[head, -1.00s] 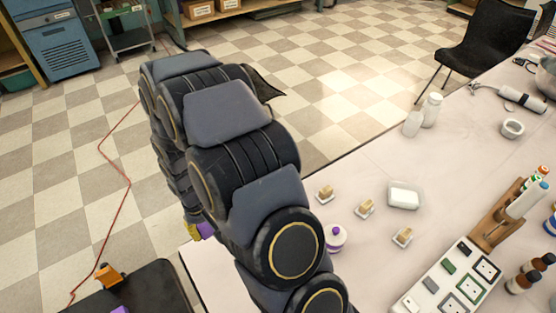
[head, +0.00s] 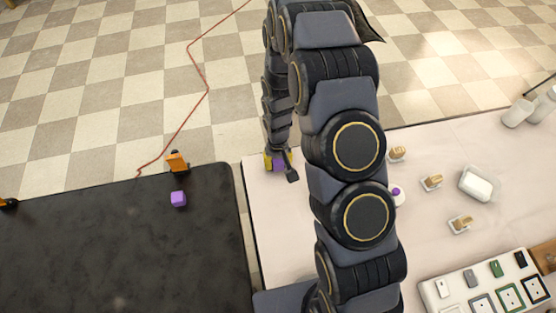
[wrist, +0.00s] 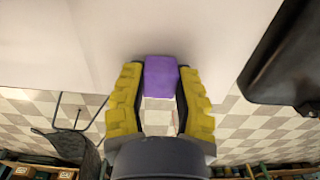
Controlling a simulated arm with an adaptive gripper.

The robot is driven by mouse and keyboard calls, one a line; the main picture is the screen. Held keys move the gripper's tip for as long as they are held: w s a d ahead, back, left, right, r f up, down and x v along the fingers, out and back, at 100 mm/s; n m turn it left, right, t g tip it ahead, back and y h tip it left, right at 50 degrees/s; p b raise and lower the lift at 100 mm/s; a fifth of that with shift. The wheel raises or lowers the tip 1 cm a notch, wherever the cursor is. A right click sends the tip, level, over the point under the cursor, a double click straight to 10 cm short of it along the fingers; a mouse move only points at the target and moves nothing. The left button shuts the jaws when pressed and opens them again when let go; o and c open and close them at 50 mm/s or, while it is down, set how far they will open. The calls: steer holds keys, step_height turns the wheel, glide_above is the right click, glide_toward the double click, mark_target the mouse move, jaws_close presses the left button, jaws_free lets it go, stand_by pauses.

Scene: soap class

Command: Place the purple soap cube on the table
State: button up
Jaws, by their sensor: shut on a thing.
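My gripper (wrist: 160,82) is shut on a purple cube (wrist: 160,75) in the wrist view. The cube sits between the yellow fingertips. In the head view the gripper (head: 275,160) shows near the far left corner of the white table (head: 290,225), with some purple (head: 281,157) at its fingers. My arm hides part of that table. I cannot tell whether the held cube touches the white surface.
An orange object (head: 177,162) stands at the black table's far edge. A narrow gap separates the two tables. Several soap-like blocks, a white dish (head: 476,184) and a switch panel (head: 482,290) are on the right. The white table's left part is clear.

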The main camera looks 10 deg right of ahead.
mark_target(278, 161)
steer(key=shift+f, duration=0.15)
steer(key=o, duration=0.8)
step_height(278, 161, up, 12)
steer(key=shift+g, duration=0.9)
steer(key=shift+s+d+r, duration=0.2)
steer(key=shift+s+r, duration=2.85)
steer(key=shift+s, duration=1)
steer(key=shift+s+d+r, duration=0.25)
steer(key=shift+s+r, duration=2.8)
steer(key=shift+s, duration=1)
steer(key=shift+s+d+r, duration=0.2)
steer(key=shift+s+r, duration=2.85)
steer(key=shift+s, duration=1)
